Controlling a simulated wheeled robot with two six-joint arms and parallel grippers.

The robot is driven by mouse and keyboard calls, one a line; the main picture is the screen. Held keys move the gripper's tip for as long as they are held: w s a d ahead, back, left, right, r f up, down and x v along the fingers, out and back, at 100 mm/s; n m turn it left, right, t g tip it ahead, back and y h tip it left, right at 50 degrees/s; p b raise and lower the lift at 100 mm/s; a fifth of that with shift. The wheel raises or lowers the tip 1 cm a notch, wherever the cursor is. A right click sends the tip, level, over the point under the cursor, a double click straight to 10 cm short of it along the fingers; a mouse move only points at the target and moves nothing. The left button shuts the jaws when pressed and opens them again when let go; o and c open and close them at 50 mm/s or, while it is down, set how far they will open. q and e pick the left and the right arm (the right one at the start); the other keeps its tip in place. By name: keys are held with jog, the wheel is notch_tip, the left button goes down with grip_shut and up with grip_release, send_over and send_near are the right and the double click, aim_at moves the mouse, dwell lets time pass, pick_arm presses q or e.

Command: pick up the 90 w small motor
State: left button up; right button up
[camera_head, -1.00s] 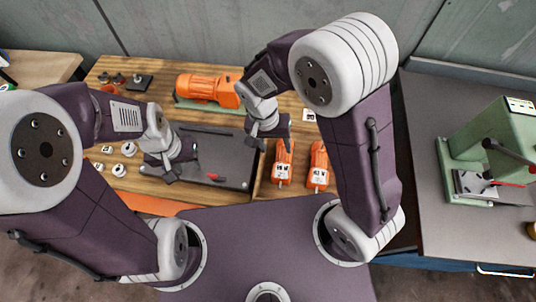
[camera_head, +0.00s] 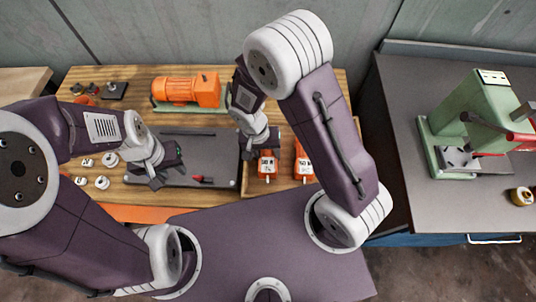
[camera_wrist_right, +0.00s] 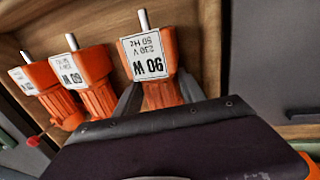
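The 90 W motor (camera_wrist_right: 150,60) is a small orange block with a silver shaft and a white label that reads upside down in the right wrist view. It also shows in the head view (camera_head: 267,168), at the near edge of the table. My right gripper (camera_head: 261,147) is over it, with one finger on each side of its body in the right wrist view (camera_wrist_right: 160,88). The fingers look open; contact is not clear. My left gripper (camera_head: 168,172) is open and empty above the dark plate.
A second small motor (camera_wrist_right: 86,75), labelled 60 W, and a third one (camera_wrist_right: 38,80) stand in a row beside it. The dark plate (camera_head: 210,155) lies to the left. A big orange motor (camera_head: 187,90) stands behind. A green press (camera_head: 470,125) is on the right bench.

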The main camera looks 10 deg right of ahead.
aim_at(267, 152)
grip_shut()
jog(key=shift+w+r, duration=0.1)
jog(key=shift+r, duration=0.3)
notch_tip(267, 152, up, 9)
jog(key=shift+r+p, duration=0.15)
jog(key=shift+p, duration=0.6)
